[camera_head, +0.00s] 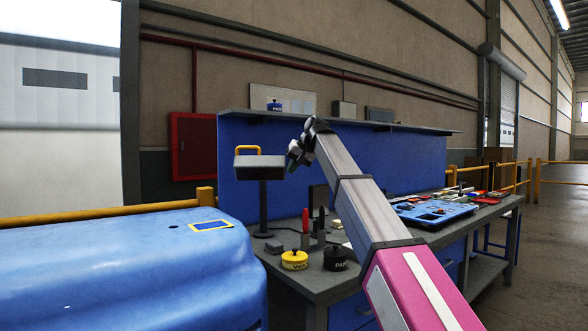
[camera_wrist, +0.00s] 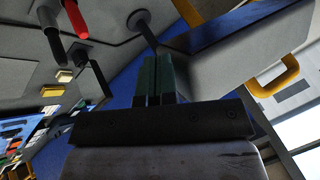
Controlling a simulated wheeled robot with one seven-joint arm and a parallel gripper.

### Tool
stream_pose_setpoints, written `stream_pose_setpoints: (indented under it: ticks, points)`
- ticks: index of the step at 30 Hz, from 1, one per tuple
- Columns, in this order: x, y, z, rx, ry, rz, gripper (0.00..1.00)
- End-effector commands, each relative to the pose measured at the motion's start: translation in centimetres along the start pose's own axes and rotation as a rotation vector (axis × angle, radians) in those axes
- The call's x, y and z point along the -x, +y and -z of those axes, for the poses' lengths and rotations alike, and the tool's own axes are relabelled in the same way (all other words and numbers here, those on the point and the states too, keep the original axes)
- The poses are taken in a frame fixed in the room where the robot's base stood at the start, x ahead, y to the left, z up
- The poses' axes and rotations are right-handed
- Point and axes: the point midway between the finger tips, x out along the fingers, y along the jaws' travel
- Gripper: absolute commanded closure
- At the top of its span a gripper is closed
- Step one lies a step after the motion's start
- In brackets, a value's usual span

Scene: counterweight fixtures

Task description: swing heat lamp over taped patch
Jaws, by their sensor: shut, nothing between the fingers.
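The heat lamp has a flat grey head (camera_head: 259,167) on a dark upright post (camera_head: 264,208) at the bench's left end. A yellow handle (camera_head: 248,150) stands up from the head. The taped patch (camera_head: 211,225), outlined in yellow, is on the blue rounded body (camera_head: 130,262), left of and below the lamp head. My gripper (camera_head: 293,158) is just right of the lamp head, shut and empty. In the wrist view its dark green fingers (camera_wrist: 160,77) are together beside the lamp head (camera_wrist: 230,62); the handle (camera_wrist: 278,77) is to their right. Contact cannot be told.
The bench (camera_head: 318,279) holds a yellow pot (camera_head: 294,260), a black pot (camera_head: 335,259), a red-topped upright tool (camera_head: 305,227) and a blue tool tray (camera_head: 432,212). A blue back panel (camera_head: 240,208) with a shelf stands behind. A yellow rail (camera_head: 100,216) runs behind the blue body.

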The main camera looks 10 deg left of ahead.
Motion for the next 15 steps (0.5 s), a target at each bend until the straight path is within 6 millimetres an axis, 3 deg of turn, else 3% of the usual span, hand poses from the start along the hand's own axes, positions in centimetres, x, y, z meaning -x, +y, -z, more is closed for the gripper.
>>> stream_pose_setpoints:
  ticks: [7, 15]
  points:
    - [-0.3, -0.8, -0.3, -0.014, 0.007, -0.009, 1.0]
    - [-2.1, -5.3, -1.4, -0.1, 0.054, -0.053, 1.0]
